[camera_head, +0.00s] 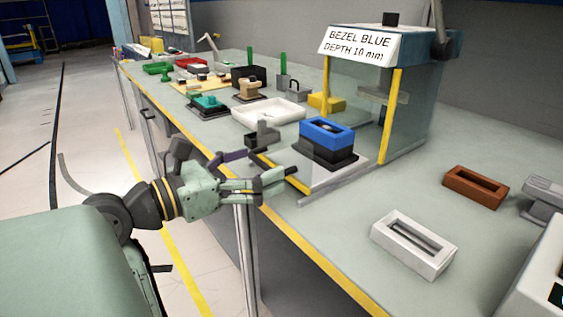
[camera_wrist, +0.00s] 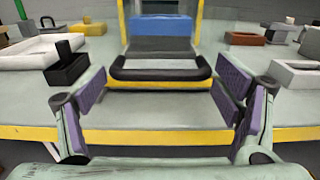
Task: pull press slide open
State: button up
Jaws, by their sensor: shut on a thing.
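The press (camera_head: 408,105) has clear walls, yellow front posts and a sign reading "BEZEL BLUE DEPTH 10 mm". My gripper (camera_head: 272,163) is at the slide's front. Its purple-padded fingers (camera_wrist: 160,80) stand wide, one at each side of the slide's front end, shut on it.
A white bezel (camera_head: 415,245) and a brown bezel (camera_head: 475,187) lie on the bench to the right. A white tray (camera_head: 268,113) and a small dark grey holder (camera_head: 262,137) stand left of the slide. The floor before the yellow bench edge is clear.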

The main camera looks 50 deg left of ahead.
jog(key=shift+s, duration=1.45)
jog(key=shift+r, duration=0.1)
jog(key=o, duration=1.6)
jog(key=shift+a, duration=0.1)
jog(key=s, duration=0.8)
jog(key=s+a, duration=0.1)
jog(key=s, duration=0.3)
